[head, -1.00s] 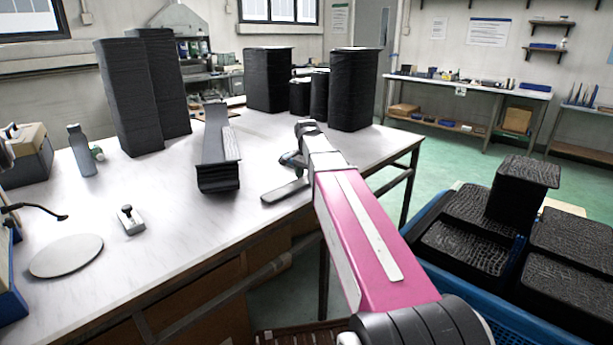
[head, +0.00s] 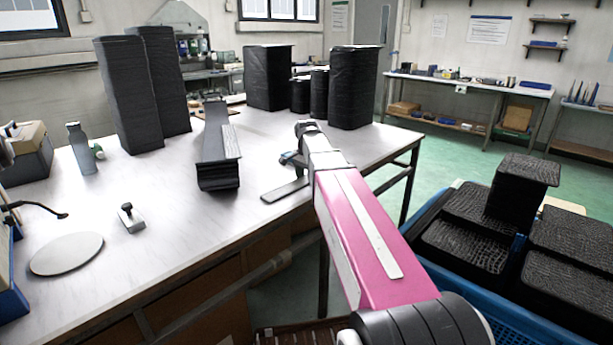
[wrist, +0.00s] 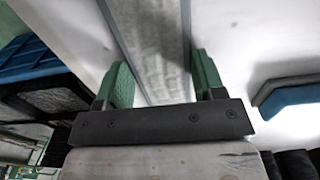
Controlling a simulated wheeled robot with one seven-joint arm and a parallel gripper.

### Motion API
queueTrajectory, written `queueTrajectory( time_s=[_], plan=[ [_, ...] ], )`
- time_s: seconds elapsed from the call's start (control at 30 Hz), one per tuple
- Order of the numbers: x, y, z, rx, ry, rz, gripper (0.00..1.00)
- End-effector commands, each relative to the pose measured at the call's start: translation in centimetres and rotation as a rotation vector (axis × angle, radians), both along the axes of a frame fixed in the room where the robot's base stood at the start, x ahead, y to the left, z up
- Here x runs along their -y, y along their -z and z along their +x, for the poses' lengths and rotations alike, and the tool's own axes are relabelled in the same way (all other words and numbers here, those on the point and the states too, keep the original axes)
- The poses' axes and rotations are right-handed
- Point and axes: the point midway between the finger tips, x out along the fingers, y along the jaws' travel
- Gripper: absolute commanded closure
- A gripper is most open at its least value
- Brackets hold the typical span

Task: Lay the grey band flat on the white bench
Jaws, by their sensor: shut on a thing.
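The grey band (wrist: 158,45) is a long flat strip between the two green fingers of my gripper (wrist: 163,82) in the wrist view, running away from them. My gripper is shut on it. In the head view the band (head: 284,190) shows as a flat grey strip over the near right part of the white bench (head: 180,205), just below my gripper (head: 293,160). Part of the band is hidden by my arm. I cannot tell whether it touches the bench top.
A black stand (head: 218,165) is left of the band. A small grey block (head: 131,218) and a round disc (head: 67,253) lie farther left. Tall black stacks (head: 352,90) stand at the back. A blue crate (head: 480,300) of black boxes is right. Bare bench lies front centre.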

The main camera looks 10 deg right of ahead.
Motion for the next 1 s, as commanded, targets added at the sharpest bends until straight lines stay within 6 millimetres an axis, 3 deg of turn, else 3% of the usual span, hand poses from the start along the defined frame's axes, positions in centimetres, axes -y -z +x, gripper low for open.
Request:
queueTrajectory(
  time_s=[0.23,0.27,0.3,0.33,0.73,1.0],
  plan=[
    [0.0,0.0,0.0,0.000,0.000,0.000,0.61],
    [0.0,0.0,0.0,0.000,0.000,0.000,0.27],
    [0.0,0.0,0.0,0.000,0.000,0.000,0.14],
    [0.0,0.0,0.0,0.000,0.000,0.000,0.07],
    [0.0,-0.6,0.0,0.001,0.000,0.001,0.07],
    [0.0,-4.5,0.1,0.002,0.000,0.000,0.07]
  ],
)
